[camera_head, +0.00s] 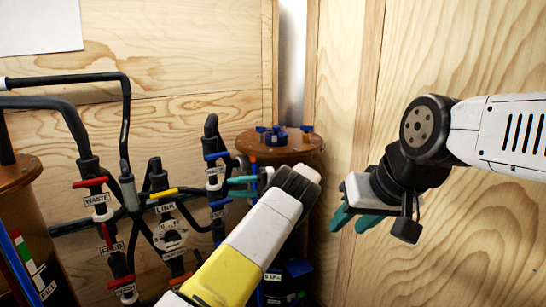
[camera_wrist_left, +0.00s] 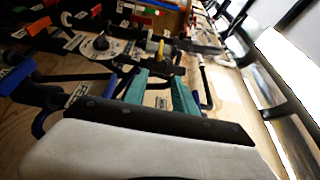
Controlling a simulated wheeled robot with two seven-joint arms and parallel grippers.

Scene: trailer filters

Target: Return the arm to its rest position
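My left arm reaches in from the bottom of the head view, with a yellow and white link. Its gripper (camera_head: 236,187) has teal fingers pointing left, beside the valves right of the LINK label. The left wrist view shows those fingers (camera_wrist_left: 160,82) apart, with no object visible between them. The wrist link hides part of the pipework. My right arm comes in from the right. Its gripper (camera_head: 352,219) hangs in front of the bare wooden wall, teal fingers apart and empty, pointing down and left.
Black pipes (camera_head: 125,110) with red, yellow and blue valve handles fill the left and middle. A brown cylinder (camera_head: 285,150) with blue fittings stands behind my left wrist, and another (camera_head: 28,205) stands at far left. The plywood wall (camera_head: 450,50) at right is clear.

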